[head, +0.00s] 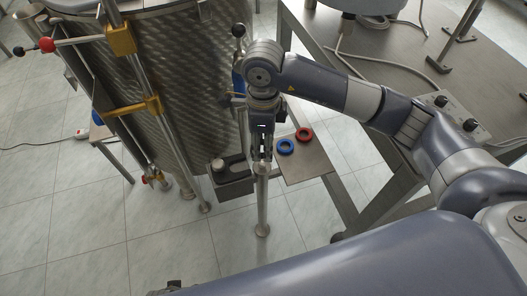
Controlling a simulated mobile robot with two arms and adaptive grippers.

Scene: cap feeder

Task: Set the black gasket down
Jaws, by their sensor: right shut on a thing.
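My right gripper (262,153) points down beside the small metal shelf, close to its left edge. It is shut on a small dark thing, which I take to be the black gasket; its outline is mostly hidden by the fingers. A blue ring (286,147) and a red ring (304,134) lie flat on the shelf (308,164), just right of the gripper. My left gripper is not in view.
A large ribbed metal drum (185,75) with yellow clamps stands to the left. A dark block (232,186) sits left of the gripper, near a metal post (262,205). A grey table (450,85) fills the upper right. The tiled floor at lower left is mostly clear.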

